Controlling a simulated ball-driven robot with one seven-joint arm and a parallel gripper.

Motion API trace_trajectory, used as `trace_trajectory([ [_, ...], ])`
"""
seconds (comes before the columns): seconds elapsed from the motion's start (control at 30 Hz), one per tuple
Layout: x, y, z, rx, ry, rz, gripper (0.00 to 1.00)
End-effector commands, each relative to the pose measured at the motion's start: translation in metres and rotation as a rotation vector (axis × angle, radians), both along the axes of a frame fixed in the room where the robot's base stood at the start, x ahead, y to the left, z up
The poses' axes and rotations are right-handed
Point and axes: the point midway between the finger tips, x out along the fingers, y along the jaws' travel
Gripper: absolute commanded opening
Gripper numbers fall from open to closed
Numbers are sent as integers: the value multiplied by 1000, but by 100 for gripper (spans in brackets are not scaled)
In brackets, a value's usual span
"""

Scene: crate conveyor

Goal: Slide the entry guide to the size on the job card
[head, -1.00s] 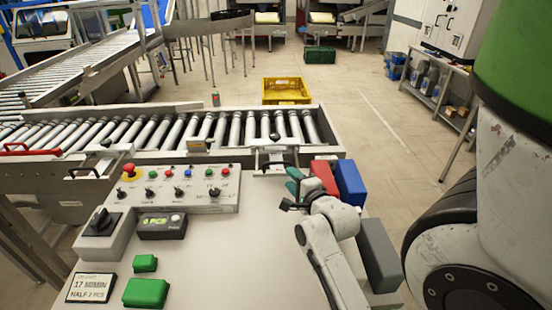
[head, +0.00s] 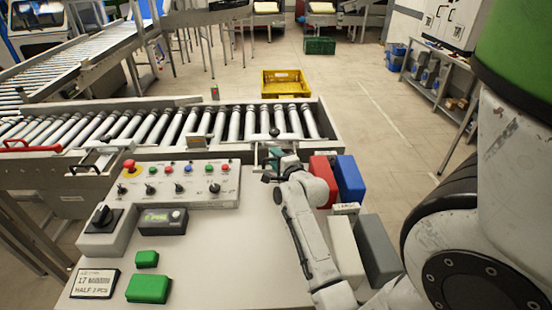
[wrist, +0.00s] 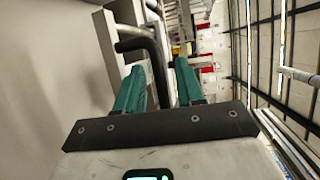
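The job card (head: 95,284) lies at the console's lower left; I read "17" and "HALF 2 PCS", with the rest of the top line blurred. My gripper (head: 279,158) is at the console's far edge beside the roller conveyor. In the wrist view, the teal fingers of my gripper (wrist: 160,70) are apart, with a black bent handle (wrist: 137,44) reaching between them. I cannot tell whether they touch it. The handle appears to belong to the entry guide, a metal part by the conveyor's near rail, mostly hidden by my gripper in the head view. A black knob (head: 273,132) shows just beyond.
Left are a control panel (head: 180,185) with an emergency stop (head: 129,166), a small display (head: 163,218) and green blocks (head: 148,289). A yellow crate (head: 286,84) stands beyond the conveyor.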

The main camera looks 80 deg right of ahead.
Motion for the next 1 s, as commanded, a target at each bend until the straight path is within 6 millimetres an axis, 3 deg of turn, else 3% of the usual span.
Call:
trace_trajectory([
  [0.3,1,-1,-1,0,0,0,37],
  [0.7,1,-1,-1,1,1,0,0],
  [1.0,1,-1,-1,1,1,0,0],
])
